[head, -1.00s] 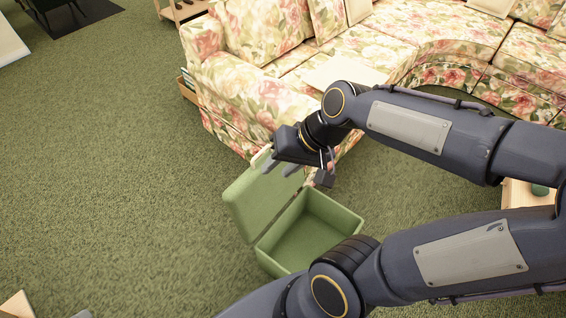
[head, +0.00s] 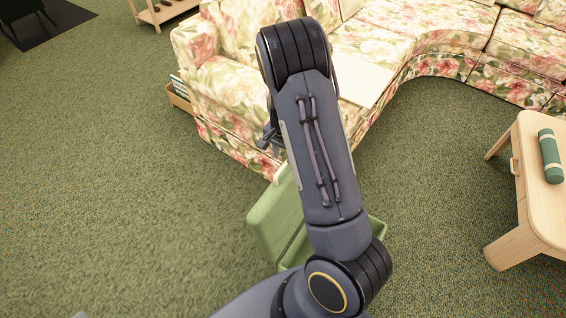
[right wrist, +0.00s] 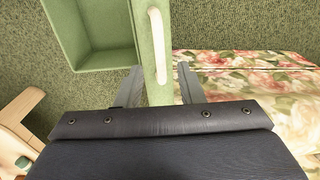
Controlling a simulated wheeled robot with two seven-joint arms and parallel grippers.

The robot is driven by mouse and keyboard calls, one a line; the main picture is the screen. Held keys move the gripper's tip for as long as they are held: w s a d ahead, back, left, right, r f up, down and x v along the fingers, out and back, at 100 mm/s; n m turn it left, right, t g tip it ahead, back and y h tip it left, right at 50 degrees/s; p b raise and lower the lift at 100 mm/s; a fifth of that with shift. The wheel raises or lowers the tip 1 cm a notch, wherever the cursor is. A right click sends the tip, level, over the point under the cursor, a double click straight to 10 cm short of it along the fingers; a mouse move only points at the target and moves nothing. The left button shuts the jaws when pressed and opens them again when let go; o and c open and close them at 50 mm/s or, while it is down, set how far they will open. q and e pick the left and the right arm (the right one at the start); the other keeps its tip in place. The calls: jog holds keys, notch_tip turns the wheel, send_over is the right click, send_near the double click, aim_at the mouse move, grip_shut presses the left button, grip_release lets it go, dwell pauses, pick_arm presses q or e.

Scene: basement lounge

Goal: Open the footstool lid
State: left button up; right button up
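The green footstool stands on the carpet with its lid (head: 268,220) raised and tilted to the left of its body (head: 377,228). My arm covers much of the body in the head view. In the right wrist view the hollow body (right wrist: 92,62) shows at upper left, and the lid (right wrist: 150,92) shows edge-on with a pale handle (right wrist: 157,45). My right gripper (right wrist: 160,85) is open, with its fingers on either side of the lid edge; the right finger looks apart from it. In the head view the right gripper (head: 271,140) is partly hidden. My left gripper is out of view.
The floral sofa (head: 235,95) stands close behind the footstool. A light wooden table (head: 530,205) with a green roll (head: 550,156) is at the right. Open carpet (head: 110,190) lies to the left.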

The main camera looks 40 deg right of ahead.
aim_at(283, 166)
jog(key=shift+f, duration=2.3)
jog(key=shift+c, duration=0.4)
grip_shut()
